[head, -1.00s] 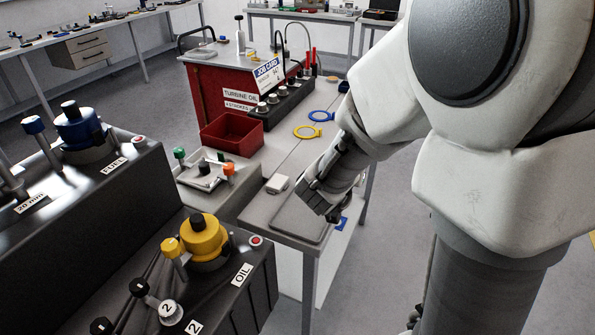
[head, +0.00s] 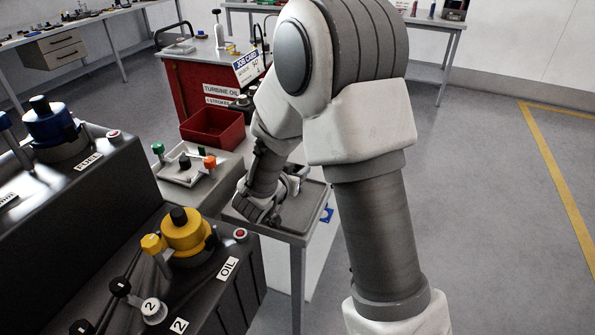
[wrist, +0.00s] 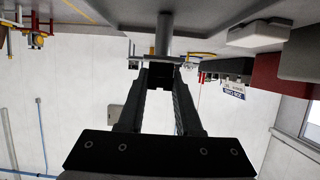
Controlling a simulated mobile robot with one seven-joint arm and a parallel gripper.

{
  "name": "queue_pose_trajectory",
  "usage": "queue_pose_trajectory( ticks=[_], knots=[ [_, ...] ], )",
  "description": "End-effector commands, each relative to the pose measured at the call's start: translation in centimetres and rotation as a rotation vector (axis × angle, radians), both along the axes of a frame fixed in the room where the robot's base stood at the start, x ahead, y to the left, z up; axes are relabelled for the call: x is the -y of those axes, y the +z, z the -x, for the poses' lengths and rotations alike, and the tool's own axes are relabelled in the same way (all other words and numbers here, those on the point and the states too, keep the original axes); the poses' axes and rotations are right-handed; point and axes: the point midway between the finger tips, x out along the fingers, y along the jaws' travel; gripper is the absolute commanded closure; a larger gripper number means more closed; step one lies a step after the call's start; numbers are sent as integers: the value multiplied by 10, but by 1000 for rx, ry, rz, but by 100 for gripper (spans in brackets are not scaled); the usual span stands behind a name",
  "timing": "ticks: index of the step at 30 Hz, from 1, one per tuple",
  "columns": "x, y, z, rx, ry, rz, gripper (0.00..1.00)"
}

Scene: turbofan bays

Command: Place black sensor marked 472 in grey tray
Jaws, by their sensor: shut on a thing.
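My gripper (head: 266,217) is low over the near end of the bench, at the grey tray (head: 308,225); my arm hides part of the tray. In the wrist view, which looks upside down, the gripper (wrist: 161,78) is shut on a small piece with a black end (wrist: 162,70) and a grey cylinder (wrist: 165,36). The cylinder reaches toward the grey surface at the picture's top; I cannot tell whether it touches. No marking 472 is readable on it. In the head view the held piece is hidden.
A pale tray (head: 172,176) with green, orange and black-topped parts stands left of my gripper, near a red bin (head: 212,128). A black console with a yellow oil cap (head: 187,232) stands in front. A job card (head: 246,66) is behind. The floor at right is clear.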

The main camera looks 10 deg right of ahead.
Motion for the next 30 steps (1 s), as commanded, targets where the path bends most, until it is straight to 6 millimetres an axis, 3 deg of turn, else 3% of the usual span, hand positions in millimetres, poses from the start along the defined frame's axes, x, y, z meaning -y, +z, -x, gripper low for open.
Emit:
queue_pose_trajectory(
  ticks=[11, 12, 16, 27, 30],
  knots=[
    [0, -5, 0, 2, 1, 0, 100],
    [0, -3, 0, 1, 0, 0, 59],
    [0, -3, 0, 1, 0, 0, 36],
    [0, 2, 0, 2, 0, 0, 36],
    [-7, 7, 8, 3, 4, 1, 36]
  ],
)
